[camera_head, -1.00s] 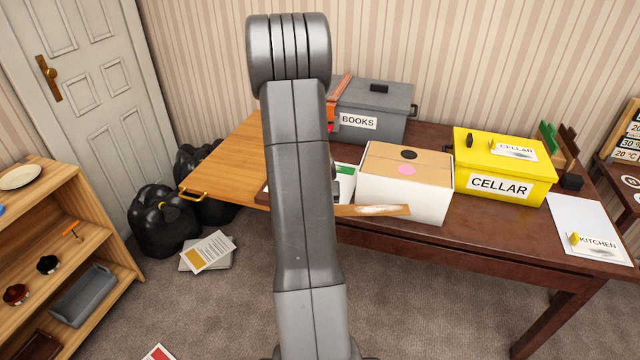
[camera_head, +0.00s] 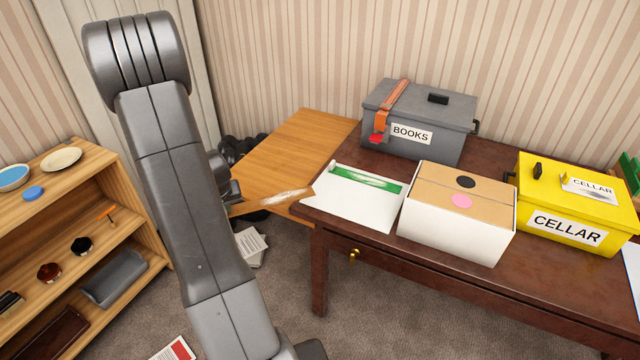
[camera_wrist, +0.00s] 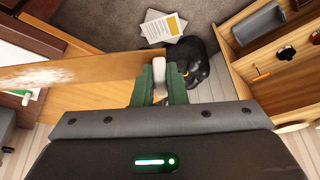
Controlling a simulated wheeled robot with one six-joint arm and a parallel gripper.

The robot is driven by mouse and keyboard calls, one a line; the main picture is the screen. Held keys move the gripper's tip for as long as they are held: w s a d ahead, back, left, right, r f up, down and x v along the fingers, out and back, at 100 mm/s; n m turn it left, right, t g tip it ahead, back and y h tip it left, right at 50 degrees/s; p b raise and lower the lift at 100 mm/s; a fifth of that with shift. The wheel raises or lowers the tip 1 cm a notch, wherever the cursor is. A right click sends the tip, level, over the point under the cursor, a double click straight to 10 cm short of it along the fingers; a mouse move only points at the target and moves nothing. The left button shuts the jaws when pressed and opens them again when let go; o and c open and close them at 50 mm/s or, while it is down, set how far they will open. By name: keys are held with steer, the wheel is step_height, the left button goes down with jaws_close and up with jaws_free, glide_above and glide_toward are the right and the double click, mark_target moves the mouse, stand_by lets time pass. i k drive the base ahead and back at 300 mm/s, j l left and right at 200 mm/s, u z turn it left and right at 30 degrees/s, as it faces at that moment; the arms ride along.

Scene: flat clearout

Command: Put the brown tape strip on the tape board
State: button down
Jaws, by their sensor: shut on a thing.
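The brown tape strip (camera_head: 272,202) is a flat brown piece with a whitish, scuffed patch. It sticks out to the right from behind my arm in the head view, in the air near the table's left end. In the wrist view the strip (camera_wrist: 75,75) runs left from my gripper (camera_wrist: 160,85), whose green fingers are shut on its end. In the head view my arm hides most of the gripper. A white board with a green band (camera_head: 362,190), which looks like the tape board, lies on the dark table's left end, right of the strip and apart from it.
A white-and-brown box (camera_head: 458,235) stands right of the board. A grey BOOKS box (camera_head: 425,110) with an orange strap is behind it. A yellow CELLAR box (camera_head: 560,205) is further right. A wooden leaf (camera_head: 290,150) extends left. A shelf (camera_head: 85,210) stands at left.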

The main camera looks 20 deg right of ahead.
mark_target(360, 188)
steer(key=i+j, duration=0.1)
steer(key=i, duration=0.25)
steer(key=i+z, duration=0.15)
steer(key=i, duration=0.2)
steer(key=i+j+z, duration=0.1)
steer(key=z, duration=0.35)
steer(key=i+j+z, duration=0.15)
steer(key=i+z, duration=0.15)
steer(key=z, duration=0.15)
